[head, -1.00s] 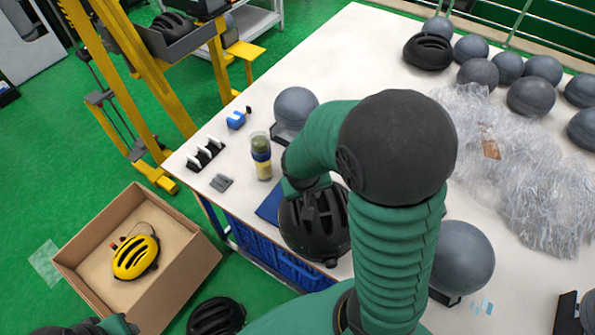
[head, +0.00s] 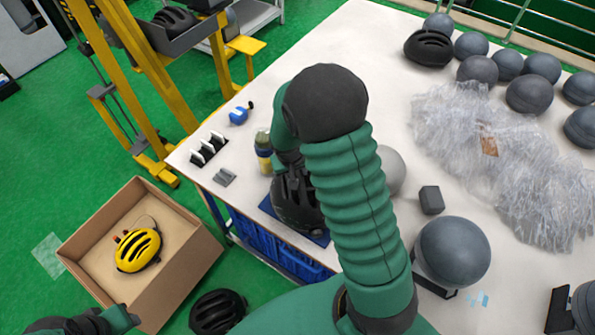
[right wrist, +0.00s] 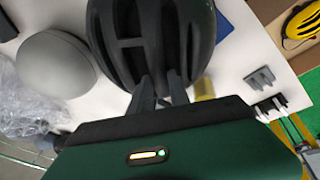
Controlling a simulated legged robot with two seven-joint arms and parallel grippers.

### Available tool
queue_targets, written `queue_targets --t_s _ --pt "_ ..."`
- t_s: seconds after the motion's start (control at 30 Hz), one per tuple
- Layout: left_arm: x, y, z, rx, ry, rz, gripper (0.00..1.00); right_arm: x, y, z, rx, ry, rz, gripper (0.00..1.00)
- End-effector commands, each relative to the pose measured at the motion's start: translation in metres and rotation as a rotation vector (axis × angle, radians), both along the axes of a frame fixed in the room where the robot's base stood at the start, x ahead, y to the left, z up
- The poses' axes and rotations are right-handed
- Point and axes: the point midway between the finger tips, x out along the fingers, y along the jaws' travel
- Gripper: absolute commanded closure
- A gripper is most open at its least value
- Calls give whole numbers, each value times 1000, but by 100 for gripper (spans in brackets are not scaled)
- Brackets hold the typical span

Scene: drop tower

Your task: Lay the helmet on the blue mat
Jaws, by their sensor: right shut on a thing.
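A black vented helmet (head: 295,208) is in my right gripper (head: 291,180), at the table's near left edge. The blue mat (head: 318,239) shows around the helmet's lower edge. The helmet is over the mat; I cannot tell whether it touches it. In the right wrist view the fingers (right wrist: 160,90) are shut on the helmet shell (right wrist: 150,35), and a bit of blue mat (right wrist: 223,24) shows beside it. My right arm hides part of the helmet and mat. My left gripper (head: 105,322) is at the bottom left, partly cut off; its jaws are unclear.
A yellow-and-blue bottle (head: 264,155) stands close behind the mat. Grey headforms (head: 453,250), a dark block (head: 431,200) and crumpled clear plastic (head: 490,150) lie to the right. A cardboard box (head: 195,250) with a yellow helmet (head: 138,250) is on the floor.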

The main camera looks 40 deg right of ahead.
Motion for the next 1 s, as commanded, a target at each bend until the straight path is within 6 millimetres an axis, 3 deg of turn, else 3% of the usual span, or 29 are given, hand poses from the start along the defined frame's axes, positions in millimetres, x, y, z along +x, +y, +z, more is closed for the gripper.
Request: queue_targets --t_s 0.37,0.4,0.53,0.83,1.0 --pt "0 0 -1 0 0 0 64 0 -1 -9 0 -1 -1 100" --pt "0 0 -1 0 0 0 64 0 -1 -9 0 -1 -1 73" --pt "0 0 -1 0 0 0 64 0 -1 -8 0 0 -1 56" --pt "0 0 1 0 0 0 64 0 0 -3 -1 -2 -1 56" --pt "0 0 2 0 0 0 64 -4 9 28 -1 -7 0 56"
